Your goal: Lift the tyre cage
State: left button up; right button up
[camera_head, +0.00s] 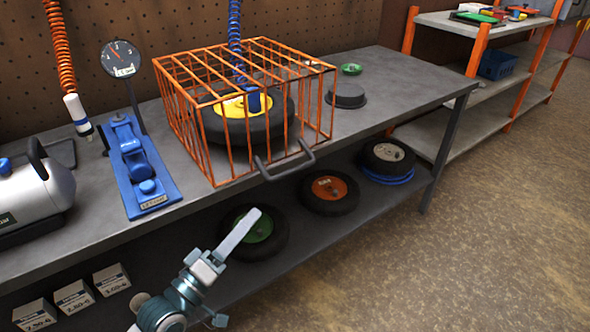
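The orange wire tyre cage (323,100) sits on the grey workbench. A dark bar handle (283,174) sticks out from its front, over the bench's front edge. Inside the cage is a black tyre with a yellow hub (232,107), with a blue coiled hose (235,40) coming down to it. My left gripper (247,222) is in front of the bench, below and left of the handle and apart from it. Its fingers show as one pale bar, so their gap cannot be seen. My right gripper is not in view.
The workbench (386,75) carries a blue gauge stand (140,165) and a white compressor (32,195) left of the cage, and a dark round dish (346,95) on the right. Tyres (329,192) lie on the lower shelf. The floor (490,220) at right is clear.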

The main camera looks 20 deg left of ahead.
aim_at(293, 170)
pick_arm(q)
jog(key=shift+w, duration=0.15)
jog(key=p+x, duration=0.1)
jog(key=x, duration=1.6)
grip_shut()
